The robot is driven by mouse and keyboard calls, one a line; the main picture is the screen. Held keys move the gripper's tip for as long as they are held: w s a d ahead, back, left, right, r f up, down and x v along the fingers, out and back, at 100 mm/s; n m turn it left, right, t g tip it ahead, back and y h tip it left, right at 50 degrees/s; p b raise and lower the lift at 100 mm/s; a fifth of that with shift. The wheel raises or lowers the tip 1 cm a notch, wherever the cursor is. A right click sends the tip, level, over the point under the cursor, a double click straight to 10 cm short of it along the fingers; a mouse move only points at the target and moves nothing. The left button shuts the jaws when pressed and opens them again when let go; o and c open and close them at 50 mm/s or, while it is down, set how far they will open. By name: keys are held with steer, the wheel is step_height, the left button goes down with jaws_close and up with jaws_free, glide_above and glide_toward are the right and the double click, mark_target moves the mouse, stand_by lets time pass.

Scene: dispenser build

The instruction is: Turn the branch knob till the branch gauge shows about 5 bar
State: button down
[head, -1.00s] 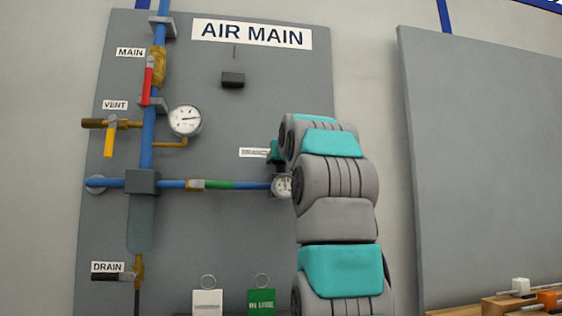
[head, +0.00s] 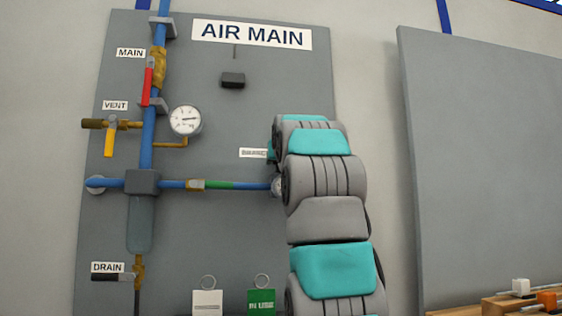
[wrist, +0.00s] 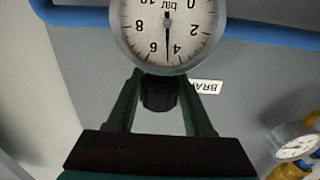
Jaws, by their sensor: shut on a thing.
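The branch gauge (wrist: 168,30) fills the top of the wrist view, upside down. Its needle points between the 4 and the 6, at about 5 bar. The dark branch knob (wrist: 158,93) is just below the gauge in that view. My gripper (wrist: 160,88) has one green finger on each side of the knob and is shut on it. In the head view, my arm hides the knob and most of the branch gauge; a sliver of the gauge (head: 277,186) shows at the end of the blue branch pipe (head: 250,186).
The main gauge (head: 185,120), red main handle (head: 148,86), yellow vent handle (head: 109,142) and black drain handle (head: 112,277) are on the grey panel (head: 230,120), left of my arm. White (head: 207,303) and green (head: 261,302) tags hang low on it.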

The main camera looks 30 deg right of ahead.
stand_by(0.4)
steer(key=shift+h, duration=0.3)
stand_by(0.4)
steer(key=shift+m+g+h, duration=0.6)
steer(key=shift+m+h, duration=0.3)
steer(key=shift+h, duration=0.1)
stand_by(1.4)
steer(key=shift+c, duration=1.5)
jaws_free()
steer(key=shift+s, duration=0.1)
steer(key=b+v, duration=0.2)
steer(key=v, duration=0.5)
steer(key=shift+s+a, duration=0.2)
steer(key=shift+s, duration=0.1)
